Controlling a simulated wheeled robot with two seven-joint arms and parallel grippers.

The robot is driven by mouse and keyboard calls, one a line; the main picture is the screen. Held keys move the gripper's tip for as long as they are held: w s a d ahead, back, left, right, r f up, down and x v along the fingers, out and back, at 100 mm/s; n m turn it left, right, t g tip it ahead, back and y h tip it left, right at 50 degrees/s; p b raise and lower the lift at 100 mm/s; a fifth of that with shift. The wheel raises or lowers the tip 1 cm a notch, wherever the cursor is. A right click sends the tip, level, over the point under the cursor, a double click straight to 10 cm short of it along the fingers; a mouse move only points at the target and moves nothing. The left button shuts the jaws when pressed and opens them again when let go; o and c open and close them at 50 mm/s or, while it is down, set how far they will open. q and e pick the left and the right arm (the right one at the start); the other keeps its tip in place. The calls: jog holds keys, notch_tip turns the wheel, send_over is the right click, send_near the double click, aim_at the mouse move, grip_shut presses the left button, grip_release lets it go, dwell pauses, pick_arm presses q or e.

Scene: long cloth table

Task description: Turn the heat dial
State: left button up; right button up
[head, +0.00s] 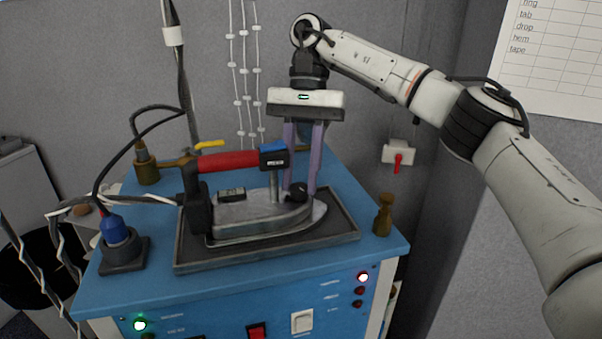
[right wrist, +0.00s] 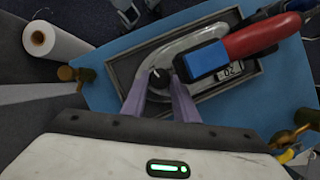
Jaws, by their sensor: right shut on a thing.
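A steam iron (head: 262,215) with a red handle (head: 228,161) rests in a dark tray (head: 340,237) on a blue station. The black heat dial (head: 298,190) sits on top of the iron's body, near its front end. My right gripper (head: 302,187) reaches down from above with its two purple fingers shut on the dial. In the right wrist view the dial (right wrist: 158,77) lies between the fingertips, with a light mark on its top. My left gripper is in neither view.
A brass post (head: 382,215) stands at the station's right corner and a brass fitting (head: 146,165) at the back left. A blue plug (head: 115,231) with a cable stands at the front left. The iron's handle and blue block (head: 273,154) are close beside my right fingers.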

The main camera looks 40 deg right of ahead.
dwell(0.4)
jog(key=o, duration=1.1)
jog(key=shift+c, duration=0.2)
